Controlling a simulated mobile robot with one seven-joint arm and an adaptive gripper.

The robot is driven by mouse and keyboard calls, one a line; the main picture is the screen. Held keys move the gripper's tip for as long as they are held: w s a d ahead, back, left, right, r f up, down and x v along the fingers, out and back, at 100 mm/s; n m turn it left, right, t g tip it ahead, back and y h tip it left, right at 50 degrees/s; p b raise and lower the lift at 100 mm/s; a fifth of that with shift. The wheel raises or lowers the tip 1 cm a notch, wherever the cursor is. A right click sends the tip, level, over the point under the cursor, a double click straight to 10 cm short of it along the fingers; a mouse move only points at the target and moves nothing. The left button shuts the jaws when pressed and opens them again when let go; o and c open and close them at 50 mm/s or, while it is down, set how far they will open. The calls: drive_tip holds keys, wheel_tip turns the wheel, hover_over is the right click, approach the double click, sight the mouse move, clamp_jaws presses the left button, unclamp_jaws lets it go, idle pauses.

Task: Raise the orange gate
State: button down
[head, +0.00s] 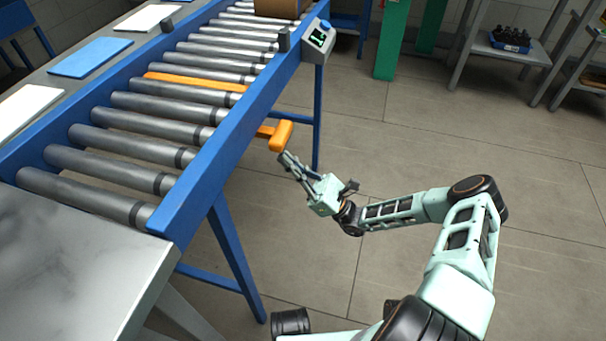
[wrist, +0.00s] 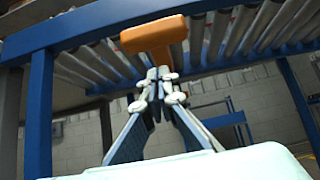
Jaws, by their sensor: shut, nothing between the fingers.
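The orange gate (head: 196,82) is a flat orange bar lying low between the rollers of the conveyor. Its orange handle (head: 281,136) sticks out past the conveyor's blue side rail on the right. In the wrist view the handle (wrist: 154,35) is a T-shaped orange grip just beyond my fingertips, under the rollers. My gripper (head: 284,158) is shut and empty, with its fingertips close below the handle. I cannot tell whether they touch it. The wrist view also shows the closed fingertips (wrist: 158,74).
The roller conveyor (head: 185,195) has a blue frame and legs. A cardboard box (head: 276,8) sits at its far end, near a small control box (head: 319,38). A marble-topped table (head: 75,265) adjoins the near end. The floor right of the conveyor is open. Shelves (head: 505,52) stand at the back right.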

wheel_tip(320, 180, up, 3)
drive_tip(key=shift+d+r, duration=0.15)
drive_tip(key=shift+r, duration=0.05)
idle(0.4)
drive_tip(key=shift+r+p, duration=1.85)
drive_tip(key=shift+r, duration=0.8)
drive_tip(key=b, duration=0.2)
approach(287, 134)
wheel_tip(287, 134, down, 5)
drive_tip(key=shift+d, duration=0.2)
